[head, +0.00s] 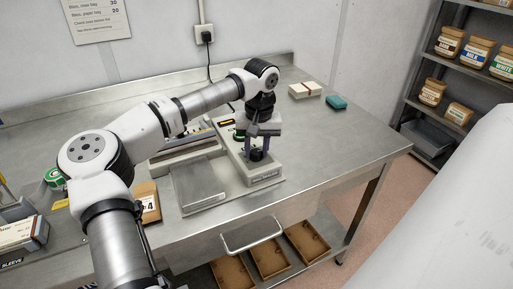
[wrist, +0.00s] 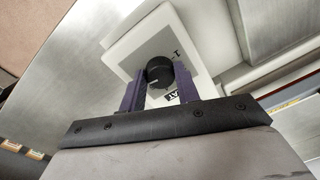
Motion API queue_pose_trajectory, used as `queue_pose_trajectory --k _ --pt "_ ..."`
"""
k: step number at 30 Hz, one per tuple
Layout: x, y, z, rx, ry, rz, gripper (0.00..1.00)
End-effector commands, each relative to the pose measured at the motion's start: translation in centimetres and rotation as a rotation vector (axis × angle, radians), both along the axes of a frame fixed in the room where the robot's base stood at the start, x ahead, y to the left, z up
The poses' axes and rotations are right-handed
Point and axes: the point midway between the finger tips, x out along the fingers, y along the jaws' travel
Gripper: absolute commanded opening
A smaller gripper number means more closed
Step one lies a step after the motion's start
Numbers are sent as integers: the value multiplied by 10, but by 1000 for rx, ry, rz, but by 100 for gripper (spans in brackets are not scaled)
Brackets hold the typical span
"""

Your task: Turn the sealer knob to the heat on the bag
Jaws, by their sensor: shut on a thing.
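The sealer (head: 269,174) is a pale machine on the steel bench, with a long sealing bar to the left of its control box. Its round black knob (head: 257,155) is on top of the box; in the wrist view the knob (wrist: 159,71) shows a short white pointer mark. My gripper (head: 257,147) comes down from above, with its purple fingers (wrist: 158,78) shut on the knob's two sides. The dial print is mostly hidden by the fingers. A brown bag (head: 149,200) stands left of the sealer, partly behind my arm; a "4" shows on its label.
A wall sign (head: 97,14) lists bag types with numbers 30 and 20. Jars stand on the right shelf (head: 425,104). The bench's right side is clear.

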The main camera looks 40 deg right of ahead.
Motion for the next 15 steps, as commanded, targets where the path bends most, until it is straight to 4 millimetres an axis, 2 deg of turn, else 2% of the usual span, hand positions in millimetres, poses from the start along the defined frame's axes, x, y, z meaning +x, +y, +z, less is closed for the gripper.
queue_pose_trajectory --k 3,4,9,15 --pt "1 0 1 -2 -2 0 9" --pt "0 0 1 -2 -2 0 33" --pt "0 0 1 -1 -2 0 53" --pt "0 0 0 -1 -1 0 53"
